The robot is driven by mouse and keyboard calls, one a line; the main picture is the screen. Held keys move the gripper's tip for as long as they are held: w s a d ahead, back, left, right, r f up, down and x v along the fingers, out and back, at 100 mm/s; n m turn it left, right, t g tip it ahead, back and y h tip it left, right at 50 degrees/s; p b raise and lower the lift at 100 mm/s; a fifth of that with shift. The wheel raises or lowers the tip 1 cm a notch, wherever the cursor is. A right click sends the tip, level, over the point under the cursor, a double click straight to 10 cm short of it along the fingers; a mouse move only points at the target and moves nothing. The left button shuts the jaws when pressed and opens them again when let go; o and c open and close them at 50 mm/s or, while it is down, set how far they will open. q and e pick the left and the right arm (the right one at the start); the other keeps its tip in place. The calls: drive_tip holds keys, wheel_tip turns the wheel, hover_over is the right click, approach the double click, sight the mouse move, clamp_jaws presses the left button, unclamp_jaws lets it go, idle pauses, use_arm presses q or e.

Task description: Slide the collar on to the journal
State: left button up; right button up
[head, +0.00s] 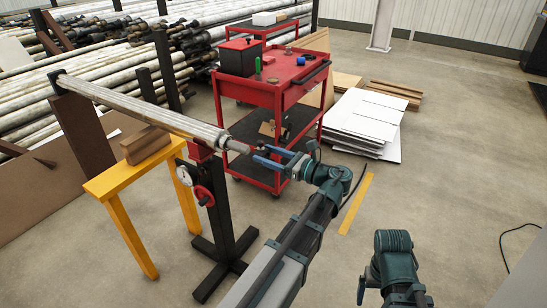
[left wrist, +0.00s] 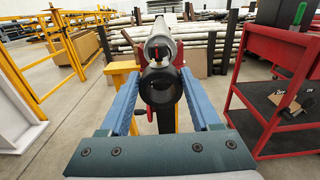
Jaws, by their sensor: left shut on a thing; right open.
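A long grey roller (head: 150,115) lies across stands, and its narrower journal (head: 238,146) points at my left gripper (head: 262,152). The left gripper's blue fingers are shut on a dark round collar (left wrist: 160,88), one finger on each side. The collar is close to the journal's end. My right gripper (head: 363,288) is at the lower right, empty and away from the roller.
A red tool cart (head: 270,95) is just behind the gripper.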

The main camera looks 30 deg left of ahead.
sight(238, 143)
use_arm(q)
drive_tip(key=shift+w+a, duration=0.1)
drive_tip(key=shift+a, duration=0.95)
drive_tip(key=shift+w+a, duration=0.2)
drive_tip(key=shift+a, duration=2)
drive_tip(key=shift+w+a, duration=0.15)
drive_tip(key=shift+a, duration=2.05)
drive_tip(key=o, duration=1.5)
drive_tip(key=d, duration=0.9)
drive_tip(key=s+d, duration=0.1)
drive_tip(key=d, duration=0.3)
drive_tip(key=shift+d, duration=0.4)
drive_tip(key=a, duration=0.9)
drive_tip(key=w+a, duration=0.1)
drive_tip(key=a, duration=0.3)
drive_tip(key=shift+a, duration=0.4)
